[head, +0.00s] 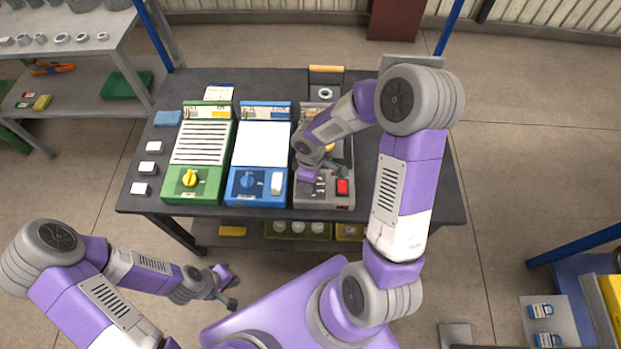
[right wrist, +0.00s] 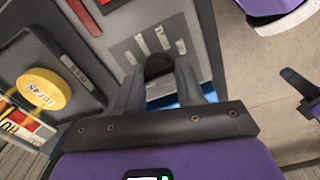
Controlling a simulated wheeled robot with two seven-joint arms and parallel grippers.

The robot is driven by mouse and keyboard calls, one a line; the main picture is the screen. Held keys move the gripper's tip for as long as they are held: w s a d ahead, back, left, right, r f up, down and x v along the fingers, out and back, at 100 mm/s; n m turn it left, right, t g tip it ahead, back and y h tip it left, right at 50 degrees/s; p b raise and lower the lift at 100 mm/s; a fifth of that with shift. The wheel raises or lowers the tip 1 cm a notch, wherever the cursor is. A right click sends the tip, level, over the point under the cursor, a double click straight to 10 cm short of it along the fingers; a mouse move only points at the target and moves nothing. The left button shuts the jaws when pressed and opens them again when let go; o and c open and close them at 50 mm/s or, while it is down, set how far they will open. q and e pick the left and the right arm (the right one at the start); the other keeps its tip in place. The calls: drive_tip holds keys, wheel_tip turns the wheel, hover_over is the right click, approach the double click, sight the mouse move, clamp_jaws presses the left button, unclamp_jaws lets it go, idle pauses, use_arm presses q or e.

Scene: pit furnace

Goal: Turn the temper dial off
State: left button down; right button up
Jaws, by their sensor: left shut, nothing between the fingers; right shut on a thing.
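A grey unit (head: 338,201) stands at the right of a row of three units on the dark table. In the right wrist view, a dark round dial (right wrist: 158,66) sits on its grey panel below several pale marks. My right gripper (right wrist: 160,92) is shut on this dial, one finger on each side. In the head view my right gripper (head: 310,188) reaches down at the unit's front left, and my arm hides the dial there. I cannot read a temper label. My left gripper (head: 231,290) is shut and empty, in the air before the table.
A red switch (head: 342,187) is right of my right gripper. A green unit (head: 183,200) with a yellow knob and a blue unit (head: 240,202) stand to the left. A yellow disc (right wrist: 42,90) lies on the grey unit. The table's right end is clear.

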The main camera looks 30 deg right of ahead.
drive_tip(key=o, duration=1)
drive_tip(key=shift+o, duration=0.2)
wheel_tip(320, 180, up, 8)
drive_tip(key=p, duration=0.3)
drive_tip(key=shift+f, duration=0.2)
drive_tip(key=shift+f, duration=0.1)
